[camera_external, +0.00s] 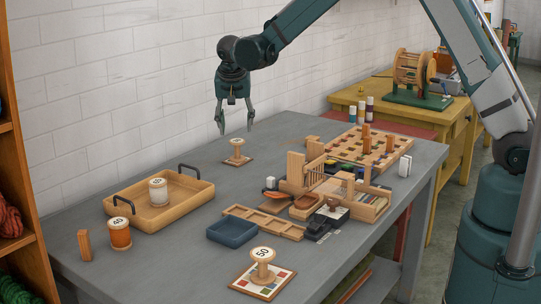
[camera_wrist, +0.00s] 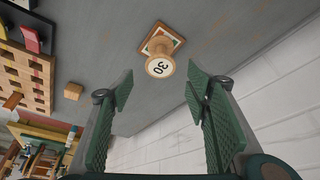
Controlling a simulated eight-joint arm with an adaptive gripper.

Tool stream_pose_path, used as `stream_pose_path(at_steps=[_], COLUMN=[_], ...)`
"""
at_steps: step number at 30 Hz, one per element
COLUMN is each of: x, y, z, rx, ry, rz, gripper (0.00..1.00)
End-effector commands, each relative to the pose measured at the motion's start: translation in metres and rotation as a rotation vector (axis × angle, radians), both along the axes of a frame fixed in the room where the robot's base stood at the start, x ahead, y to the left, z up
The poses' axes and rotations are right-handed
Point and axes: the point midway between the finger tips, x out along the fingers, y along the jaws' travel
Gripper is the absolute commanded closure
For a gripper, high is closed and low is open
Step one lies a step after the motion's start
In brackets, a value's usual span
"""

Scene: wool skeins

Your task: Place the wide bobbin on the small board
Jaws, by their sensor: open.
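My gripper (camera_external: 236,126) is open and empty, pointing down above a bare wooden bobbin (camera_external: 237,148). That bobbin stands on a small square board (camera_external: 230,162). In the wrist view the bobbin's top (camera_wrist: 159,68) reads 30 and lies beyond my open fingers (camera_wrist: 155,88), with the board (camera_wrist: 175,38) under it. Another bare bobbin (camera_external: 263,268), marked 50, stands on a larger patterned board (camera_external: 245,283) at the front. An orange-wound bobbin (camera_external: 120,237) marked 40 stands at the left. A pale-wound bobbin (camera_external: 158,194) stands in the tray. I cannot tell which is the wide bobbin.
The wooden tray (camera_external: 180,208) has dark raised handles. A blue tray (camera_external: 232,232), a wooden rack (camera_external: 310,172) and a slotted board (camera_external: 345,150) crowd the middle and right. A wood block (camera_external: 84,245) stands at the left. A white wall (camera_external: 90,110) runs behind.

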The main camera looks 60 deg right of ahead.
Motion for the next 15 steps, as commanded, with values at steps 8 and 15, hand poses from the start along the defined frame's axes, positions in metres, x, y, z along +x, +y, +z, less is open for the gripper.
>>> stream_pose_path(at_steps=[8,15], x=[-0.005,-0.006], y=[0.009,0.01], z=[0.025,0.029], rx=[0.0,0.0], ry=[0.0,0.0], rz=[0.001,0.001], gripper=[0.52,0.52])
